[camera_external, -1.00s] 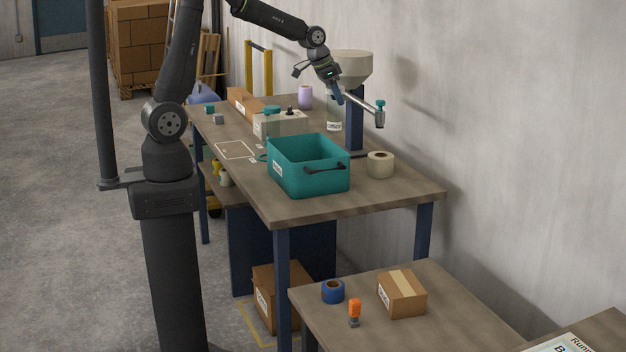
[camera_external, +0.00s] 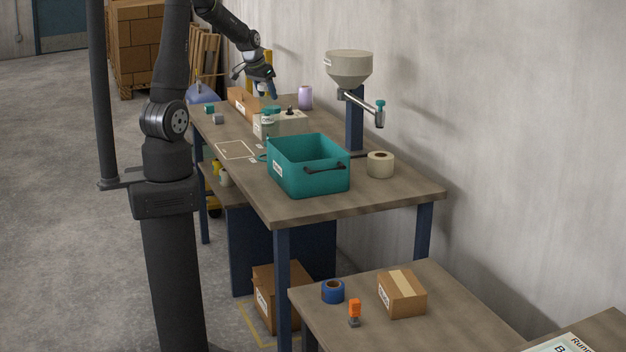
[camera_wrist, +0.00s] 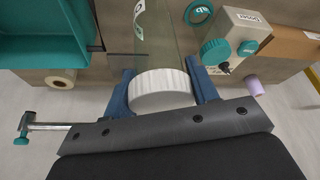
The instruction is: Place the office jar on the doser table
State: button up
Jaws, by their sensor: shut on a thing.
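The jar (camera_wrist: 160,45) is clear glass with a ribbed white lid (camera_wrist: 162,90) and a teal label, in the wrist view. My gripper (camera_wrist: 164,88) is shut on the jar at its lid, one blue finger on each side. In the external view my gripper (camera_external: 270,92) is over the far part of the long wooden table (camera_external: 375,205), above a pale box-shaped device (camera_external: 278,126). The jar is hard to make out there, and I cannot tell whether its base touches the table.
A teal bin (camera_external: 307,168) and a tape roll (camera_external: 380,165) stand on the near half. A funnel (camera_external: 350,68) with a side pipe stands by the wall. A cardboard box (camera_external: 243,103) and a lilac cup (camera_external: 305,97) are at the back. A marked rectangle (camera_external: 236,150) looks empty.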

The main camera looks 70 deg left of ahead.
aim_at(267, 124)
notch_tip(267, 124, down, 12)
jog(key=shift+f, duration=0.15)
dwell(0.5)
jog(key=o, duration=1.2)
jog(key=shift+f, duration=0.15)
jog(key=shift+o, duration=0.2)
jog(key=v, duration=1.2)
jog(key=shift+s+d, duration=0.1)
jog(key=x, duration=1.2)
